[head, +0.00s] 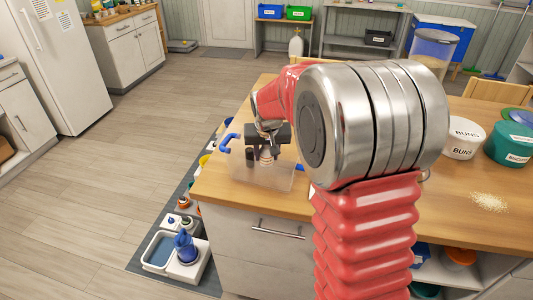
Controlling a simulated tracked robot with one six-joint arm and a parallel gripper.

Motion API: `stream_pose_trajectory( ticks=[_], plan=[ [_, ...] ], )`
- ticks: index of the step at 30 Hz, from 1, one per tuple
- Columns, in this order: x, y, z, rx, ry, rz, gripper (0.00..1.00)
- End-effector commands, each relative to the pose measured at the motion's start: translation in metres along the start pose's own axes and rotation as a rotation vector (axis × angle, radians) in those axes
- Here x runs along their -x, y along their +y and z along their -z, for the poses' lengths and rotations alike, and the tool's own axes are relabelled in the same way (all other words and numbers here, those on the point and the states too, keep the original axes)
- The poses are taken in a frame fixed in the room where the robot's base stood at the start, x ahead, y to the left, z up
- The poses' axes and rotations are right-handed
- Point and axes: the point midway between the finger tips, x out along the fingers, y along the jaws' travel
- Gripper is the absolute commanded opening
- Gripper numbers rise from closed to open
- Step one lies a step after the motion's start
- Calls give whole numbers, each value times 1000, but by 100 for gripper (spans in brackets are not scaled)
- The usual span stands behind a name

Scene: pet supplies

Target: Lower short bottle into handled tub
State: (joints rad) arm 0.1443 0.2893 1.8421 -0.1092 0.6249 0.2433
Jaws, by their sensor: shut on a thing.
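The handled tub (277,183) is a clear box with blue handles (229,142) on the near corner of the wooden counter. My gripper (267,148) points down over the tub and is shut on the short bottle (266,158). The bottle is small, pale and brownish, and appears upright within the tub's outline. My gripper hides its top. I cannot tell whether its base touches the tub floor. A small dark item (250,157) shows beside it, inside the tub's outline.
My arm blocks the middle of the counter. To the right stand a white tub (464,140) marked BUNS, a green tub (509,146) and spilled crumbs (488,202). A floor mat (207,276) with a blue-topped feeder (185,247) lies left of the counter.

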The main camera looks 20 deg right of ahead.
Motion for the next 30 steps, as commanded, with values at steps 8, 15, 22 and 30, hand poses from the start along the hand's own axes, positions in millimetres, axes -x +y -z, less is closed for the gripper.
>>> stream_pose_trajectory(
  ticks=[8,15,22,30],
  plan=[
    [-3,0,-1,0,0,0,12],
    [-5,0,-2,0,0,0,12],
    [-7,0,-3,0,0,0,12],
    [-10,0,-4,0,0,0,12]
  ],
)
